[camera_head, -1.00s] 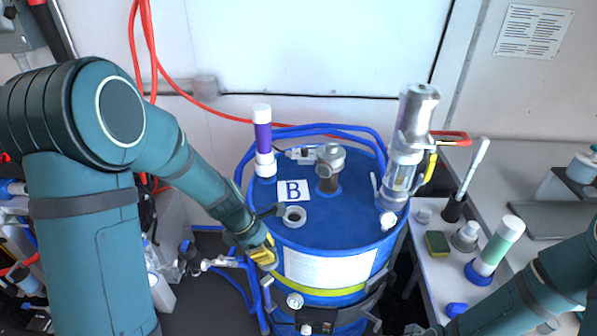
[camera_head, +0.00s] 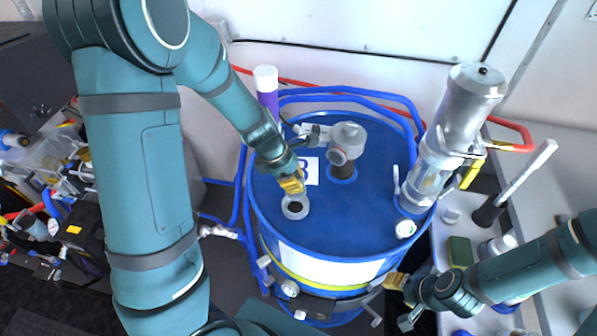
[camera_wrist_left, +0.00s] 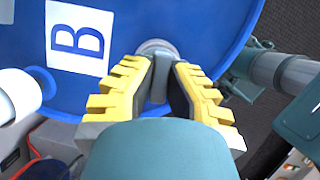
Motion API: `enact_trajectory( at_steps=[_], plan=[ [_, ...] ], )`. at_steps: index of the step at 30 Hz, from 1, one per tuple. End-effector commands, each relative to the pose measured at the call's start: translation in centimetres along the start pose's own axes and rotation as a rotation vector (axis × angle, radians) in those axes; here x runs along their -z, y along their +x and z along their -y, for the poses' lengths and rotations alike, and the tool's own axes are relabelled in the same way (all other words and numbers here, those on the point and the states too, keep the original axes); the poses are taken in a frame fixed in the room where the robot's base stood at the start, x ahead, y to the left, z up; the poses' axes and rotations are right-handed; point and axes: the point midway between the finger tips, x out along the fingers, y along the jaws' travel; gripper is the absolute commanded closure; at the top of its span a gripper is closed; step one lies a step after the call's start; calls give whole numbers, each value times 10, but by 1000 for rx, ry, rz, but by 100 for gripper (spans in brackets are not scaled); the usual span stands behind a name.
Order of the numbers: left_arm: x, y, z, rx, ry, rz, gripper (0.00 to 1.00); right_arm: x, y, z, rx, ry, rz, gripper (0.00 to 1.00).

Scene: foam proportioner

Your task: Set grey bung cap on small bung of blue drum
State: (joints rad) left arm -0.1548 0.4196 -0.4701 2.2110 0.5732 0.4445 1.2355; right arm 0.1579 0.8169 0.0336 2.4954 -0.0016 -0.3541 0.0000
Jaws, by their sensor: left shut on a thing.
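The blue drum (camera_head: 383,230) stands upright in the middle of the head view. Its small bung (camera_head: 295,206), a pale grey ring with a dark centre, is on the top near the left front edge. My left gripper (camera_head: 291,186) has its yellow fingers just behind and above the ring. In the left wrist view, my left gripper (camera_wrist_left: 163,88) is shut on a small grey piece, the grey bung cap (camera_wrist_left: 158,88); the fingers hide most of it. A grey round rim (camera_wrist_left: 157,47) shows just beyond the fingertips. My right gripper (camera_head: 397,281) is beside the drum's front right, its fingers unclear.
A label B (camera_head: 311,172) lies on the drum top beside the left gripper. A grey fitting (camera_head: 347,145) stands at the middle and a tall metal pump (camera_head: 455,125) at the right. A purple and white tube (camera_head: 266,88) stands at the back left.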

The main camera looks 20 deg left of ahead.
Motion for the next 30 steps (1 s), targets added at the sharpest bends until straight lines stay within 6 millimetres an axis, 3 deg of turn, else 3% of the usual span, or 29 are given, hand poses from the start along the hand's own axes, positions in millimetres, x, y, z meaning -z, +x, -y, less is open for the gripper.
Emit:
enact_trajectory(
  at_steps=[7,15,30],
  plan=[
    [10,22,1,3,-4,-1,100,0,0,0,0,0,0,53],
    [19,44,0,1,-2,0,100,-3,19,-8,-1,3,-2,53],
    [20,48,0,0,-1,0,100,-3,22,-9,-2,4,-4,53]
  ],
)
